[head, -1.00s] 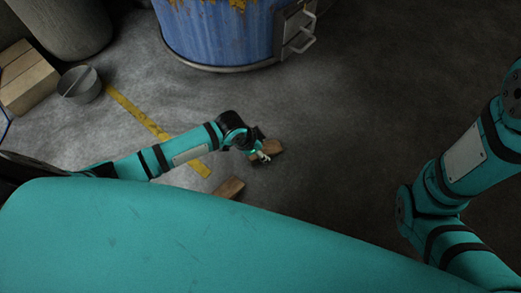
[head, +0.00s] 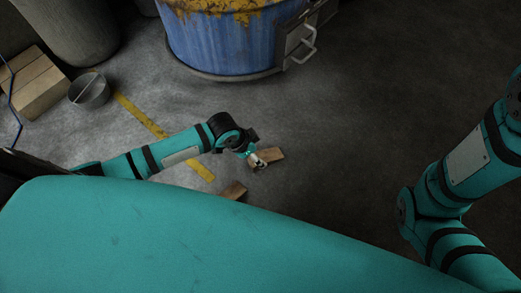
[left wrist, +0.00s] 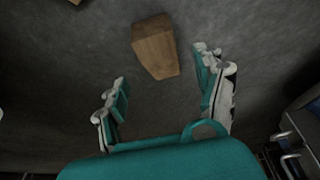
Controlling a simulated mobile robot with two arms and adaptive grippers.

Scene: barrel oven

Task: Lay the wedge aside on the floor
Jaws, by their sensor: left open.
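A brown wooden wedge (head: 269,154) lies on the floor beside my left gripper (head: 257,161). In the left wrist view the wedge (left wrist: 155,46) lies beyond the fingertips, between their lines, with bare floor around it. My left gripper (left wrist: 163,70) is open, with nothing between its fingers. A second wooden piece (head: 233,190) lies nearer my body, partly hidden behind my teal body. My right arm shows at the right edge of the head view, but its gripper is out of view.
The blue barrel (head: 225,45) with a metal latch handle (head: 303,45) stands at the back. A round metal container (head: 89,90) and wooden blocks (head: 38,86) stand at the left. A yellow line (head: 140,116) crosses the floor. The floor right of the wedge is clear.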

